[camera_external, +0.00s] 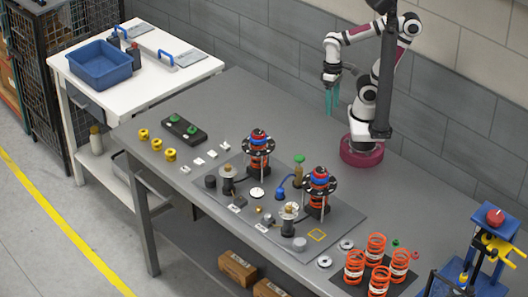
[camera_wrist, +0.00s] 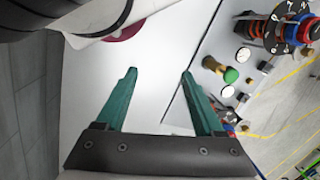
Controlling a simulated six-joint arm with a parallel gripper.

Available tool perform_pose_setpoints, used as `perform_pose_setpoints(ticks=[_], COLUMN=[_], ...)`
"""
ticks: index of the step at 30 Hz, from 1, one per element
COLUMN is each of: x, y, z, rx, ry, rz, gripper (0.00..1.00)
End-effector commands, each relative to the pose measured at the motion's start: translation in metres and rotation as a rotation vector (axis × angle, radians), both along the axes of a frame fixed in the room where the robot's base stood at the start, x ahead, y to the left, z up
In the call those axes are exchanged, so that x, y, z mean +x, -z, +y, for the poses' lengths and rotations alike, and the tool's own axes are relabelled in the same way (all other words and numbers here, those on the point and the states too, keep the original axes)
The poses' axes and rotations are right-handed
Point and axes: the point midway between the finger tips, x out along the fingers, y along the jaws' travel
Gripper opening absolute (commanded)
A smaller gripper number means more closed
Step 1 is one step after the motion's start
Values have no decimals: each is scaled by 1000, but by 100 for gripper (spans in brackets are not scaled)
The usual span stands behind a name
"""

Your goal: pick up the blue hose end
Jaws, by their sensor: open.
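The blue hose (camera_external: 283,188) stands on the dark fixture plate in the middle of the table, its upper end curving up beside the green-capped brass part. I cannot pick it out clearly in the wrist view. My gripper (camera_external: 332,108) hangs above the back of the table, near my base, up and to the right of the hose and well apart from it. Its teal fingers point down. In the wrist view my gripper (camera_wrist: 159,72) has its fingers spread wide, with only bare table between them.
Two spring towers (camera_external: 258,150) (camera_external: 319,190) with dark discs flank the hose. A green-capped brass part (camera_external: 298,170) stands close behind it. Orange springs (camera_external: 376,248) stand at the front right. The table's back left is clear.

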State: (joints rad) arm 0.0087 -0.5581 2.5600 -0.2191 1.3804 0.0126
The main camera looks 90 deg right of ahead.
Motion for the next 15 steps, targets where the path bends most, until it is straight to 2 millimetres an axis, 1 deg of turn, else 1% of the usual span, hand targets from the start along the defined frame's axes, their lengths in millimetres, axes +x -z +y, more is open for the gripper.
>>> perform_pose_setpoints(ticks=[6,8,10,11,12,14,15], x=[1,12,45,63,89,124,142], y=[0,-4,-12,-13,-14,-8,0], z=[0,4,17,28,48,85,112], rx=[-1,-7,-23,-32,-44,-57,-65], ry=[-9,-100,-355,-508,-726,-1046,-1245], rz=[-1,-7,-28,-41,-63,-92,-108], gripper=[70,70,70,70,70,70,70])
